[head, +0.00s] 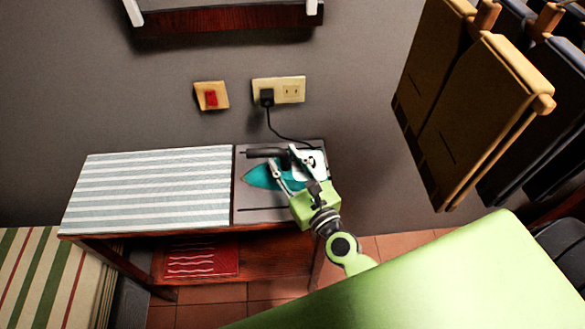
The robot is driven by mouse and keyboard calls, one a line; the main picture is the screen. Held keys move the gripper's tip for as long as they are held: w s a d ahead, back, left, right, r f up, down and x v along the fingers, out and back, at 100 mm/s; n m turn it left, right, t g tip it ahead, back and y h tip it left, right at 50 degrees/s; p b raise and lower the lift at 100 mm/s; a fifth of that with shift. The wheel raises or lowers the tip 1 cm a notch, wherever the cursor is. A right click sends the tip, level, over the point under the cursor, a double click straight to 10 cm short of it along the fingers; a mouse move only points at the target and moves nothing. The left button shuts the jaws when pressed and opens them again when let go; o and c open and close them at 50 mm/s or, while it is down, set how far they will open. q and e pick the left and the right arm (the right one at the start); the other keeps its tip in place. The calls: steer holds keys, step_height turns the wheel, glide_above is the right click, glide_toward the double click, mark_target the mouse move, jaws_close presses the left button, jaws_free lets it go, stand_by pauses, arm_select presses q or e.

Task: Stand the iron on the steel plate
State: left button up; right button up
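The iron (262,178) is teal with a white end and a dark handle. It is at the steel plate (262,215), the grey right part of the low ironing table. Its pointed end faces left. My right gripper (284,165) is at the iron, coming from the lower right, with its fingers overlapping the iron's right half. The gripper hides part of the iron, so I cannot tell if the fingers are closed on it or whether the iron touches the plate. My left gripper is not in view.
The striped ironing pad (150,185) covers the table's left part. A black cord runs up to the wall outlet (290,90), beside a red switch (211,97). A red folded cloth (202,260) lies on the shelf below. Trousers (470,110) hang at the right.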

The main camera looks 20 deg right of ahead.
steer(key=s+b, duration=0.1)
steer(key=s, duration=0.2)
steer(key=s+d+b, duration=0.1)
steer(key=s+b, duration=0.1)
steer(key=s, duration=0.2)
steer(key=s+b, duration=0.1)
steer(key=s, duration=0.2)
steer(key=shift+s+d+f, duration=0.15)
steer(key=shift+s, duration=0.05)
steer(key=shift+s+d+r+b, duration=0.1)
steer(key=shift+s+r+b, duration=0.15)
steer(key=shift+s+b, duration=0.4)
steer(key=shift+s, duration=0.15)
